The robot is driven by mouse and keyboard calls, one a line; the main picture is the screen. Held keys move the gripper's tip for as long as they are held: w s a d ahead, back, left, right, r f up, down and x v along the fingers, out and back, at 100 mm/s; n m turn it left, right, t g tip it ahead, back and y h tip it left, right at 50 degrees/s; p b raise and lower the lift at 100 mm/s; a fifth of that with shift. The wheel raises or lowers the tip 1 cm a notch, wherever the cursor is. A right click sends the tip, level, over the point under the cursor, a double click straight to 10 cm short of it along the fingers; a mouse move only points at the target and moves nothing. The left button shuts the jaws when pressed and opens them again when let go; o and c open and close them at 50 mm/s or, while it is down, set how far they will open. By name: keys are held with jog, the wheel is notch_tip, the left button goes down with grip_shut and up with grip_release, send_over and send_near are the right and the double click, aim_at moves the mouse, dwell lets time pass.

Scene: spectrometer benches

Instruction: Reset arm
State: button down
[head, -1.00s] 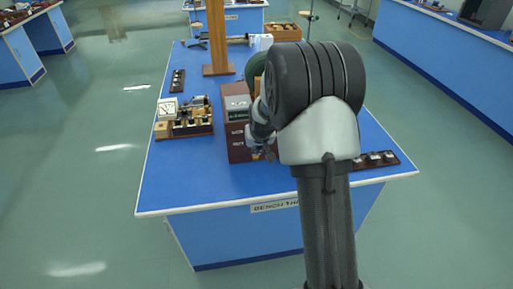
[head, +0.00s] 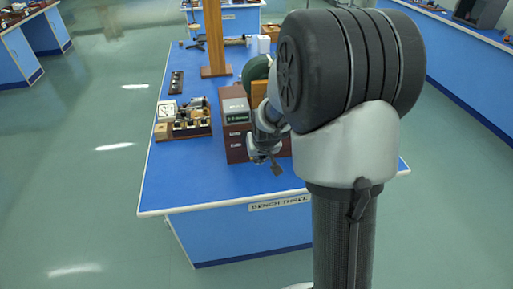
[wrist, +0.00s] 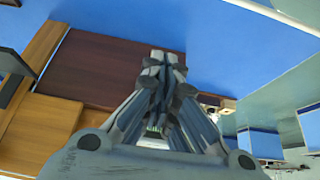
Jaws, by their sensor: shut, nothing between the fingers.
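My gripper (wrist: 163,58) is shut and empty in the wrist view, with its fingertips together in front of the dark brown side of a wooden cabinet. In the head view my gripper (head: 268,164) hangs at the front of the brown instrument box (head: 237,128), over the blue bench. I cannot tell whether it touches the box. My arm's large dark joint covers the right part of the bench top.
The blue bench top (head: 190,185) is clear at the front left. A wooden apparatus with a white dial (head: 167,111) stands left of the box. A wooden post (head: 214,40) rises at the back. Other benches (head: 470,95) stand beyond open floor.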

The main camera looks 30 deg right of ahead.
jog(key=shift+s+a+r, duration=0.1)
jog(key=shift+s+r, duration=0.05)
jog(key=shift+s, duration=0.3)
jog(key=s+a+r+n, duration=0.1)
jog(key=s+a+r, duration=0.45)
jog(key=r, duration=0.25)
jog(key=s+a+r, duration=0.2)
jog(key=s, duration=0.5)
jog(key=s+a+r+n+y, duration=0.1)
jog(key=s+a+r, duration=0.2)
jog(key=s, duration=0.5)
jog(key=s+a+r+n+g, duration=0.1)
jog(key=s+a+r, duration=0.1)
jog(key=s, duration=0.5)
jog(key=shift+s+a+r+y, duration=0.15)
jog(key=shift+a+r+y, duration=0.2)
jog(key=shift+a, duration=0.35)
